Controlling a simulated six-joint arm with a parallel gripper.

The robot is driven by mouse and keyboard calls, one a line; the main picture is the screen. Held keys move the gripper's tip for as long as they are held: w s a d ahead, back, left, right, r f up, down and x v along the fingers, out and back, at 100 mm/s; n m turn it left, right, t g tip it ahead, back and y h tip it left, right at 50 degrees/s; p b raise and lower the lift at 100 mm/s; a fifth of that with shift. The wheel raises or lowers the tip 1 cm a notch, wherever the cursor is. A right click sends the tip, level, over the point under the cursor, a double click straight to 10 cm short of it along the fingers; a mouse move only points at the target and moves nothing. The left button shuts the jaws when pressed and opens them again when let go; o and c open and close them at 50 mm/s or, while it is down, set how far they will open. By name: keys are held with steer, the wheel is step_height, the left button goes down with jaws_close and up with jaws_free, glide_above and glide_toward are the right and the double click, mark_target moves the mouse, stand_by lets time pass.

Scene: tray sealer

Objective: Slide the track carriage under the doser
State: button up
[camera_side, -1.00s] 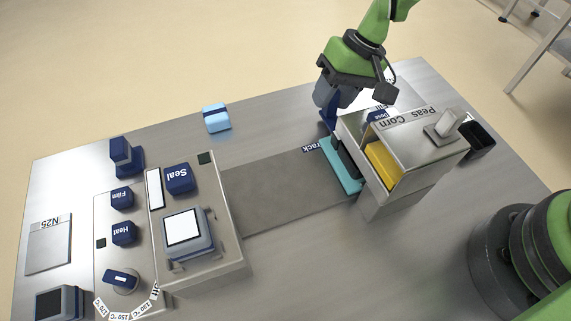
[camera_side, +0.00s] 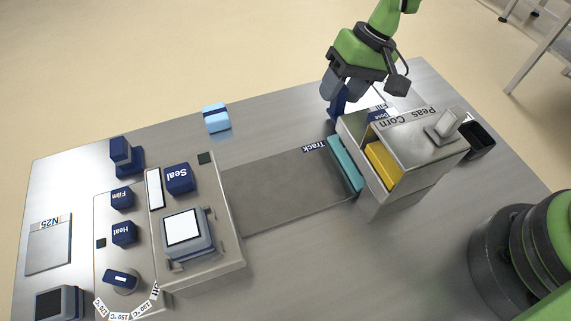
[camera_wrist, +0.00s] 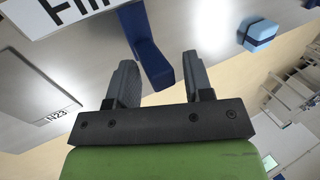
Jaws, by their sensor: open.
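The track carriage (camera_side: 345,164) shows as a teal edge at the right end of the grey track (camera_side: 285,190). Most of it is hidden under the doser (camera_side: 425,138), a metal box with Peas and Corn labels. A dark blue upright handle (camera_side: 337,107) stands at the doser's far side; I cannot see whether it joins the carriage. My gripper (camera_side: 339,97) is open, low beside the doser's far side at this handle. In the wrist view the blue handle (camera_wrist: 150,58) rises between the spread fingers of my gripper (camera_wrist: 160,68), with visible gaps.
A sealer unit (camera_side: 215,255) with Seal, Film and Heat buttons stands at the track's left end. A light blue block (camera_side: 217,117) lies near the far table edge. A black bin (camera_side: 481,140) is right of the doser. The track between sealer and doser is clear.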

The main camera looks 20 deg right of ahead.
steer(key=shift+r, duration=3)
steer(key=shift+r, duration=0.15)
steer(key=s+d+r+m+t, duration=0.1)
steer(key=s+d+r+t, duration=0.2)
steer(key=r, duration=0.5)
steer(key=s+d+r+m, duration=0.1)
steer(key=s+d+r, duration=0.2)
steer(key=s+r, duration=0.35)
steer(key=s+d+r+m+t+h, duration=0.1)
steer(key=s+d+r+t, duration=0.1)
steer(key=s, duration=0.4)
steer(key=s+d+r+m+t+h, duration=0.1)
steer(key=s+d+r+t, duration=0.1)
steer(key=s, duration=0.4)
steer(key=shift+s+d+r+h, duration=0.35)
steer(key=shift+d+r, duration=0.2)
steer(key=shift+r, duration=0.1)
